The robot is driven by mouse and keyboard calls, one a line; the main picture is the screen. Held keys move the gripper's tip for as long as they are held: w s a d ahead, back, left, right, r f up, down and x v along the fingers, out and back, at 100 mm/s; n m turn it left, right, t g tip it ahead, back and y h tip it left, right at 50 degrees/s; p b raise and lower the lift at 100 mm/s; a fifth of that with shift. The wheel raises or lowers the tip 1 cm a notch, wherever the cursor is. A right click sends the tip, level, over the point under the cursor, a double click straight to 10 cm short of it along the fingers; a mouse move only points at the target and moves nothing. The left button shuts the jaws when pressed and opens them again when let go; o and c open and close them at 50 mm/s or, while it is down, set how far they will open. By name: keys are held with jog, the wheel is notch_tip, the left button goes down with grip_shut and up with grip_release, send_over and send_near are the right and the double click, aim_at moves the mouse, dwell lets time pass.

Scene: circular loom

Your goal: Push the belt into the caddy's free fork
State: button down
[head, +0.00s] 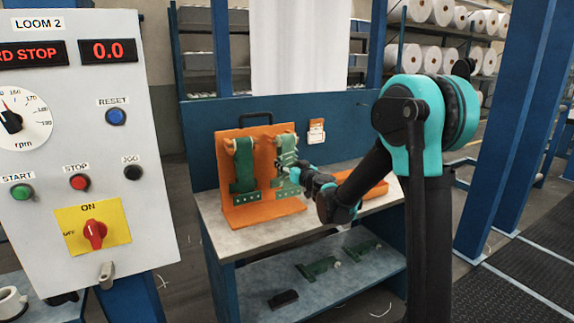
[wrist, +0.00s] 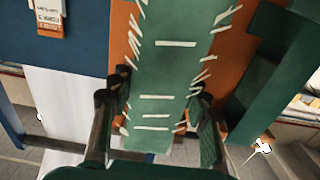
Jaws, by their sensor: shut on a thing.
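The orange caddy (head: 262,212) stands upright on the workbench, with a handle on top. One green belt (head: 243,170) hangs on its left side; it shows at the right in the wrist view (wrist: 268,62). My gripper (head: 293,173) is at the caddy's right side, shut on a second green belt (head: 286,152). In the wrist view this belt (wrist: 165,65), with white stripes and frayed white edge threads, runs between the two fingers of my gripper (wrist: 158,105). The orange caddy panel (wrist: 122,40) shows behind it. The right fork is mostly hidden, so I cannot tell whether the belt sits in it.
The grey workbench top (head: 238,240) has bare room in front of the caddy. An orange tray (head: 375,190) lies to the right, behind my arm. The lower shelf (head: 335,285) holds green pieces and a black block. A control panel (head: 90,150) stands close at left.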

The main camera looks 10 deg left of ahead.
jog(key=shift+x, duration=1.4)
jog(key=c, duration=0.7)
grip_release()
jog(key=v, duration=1.2)
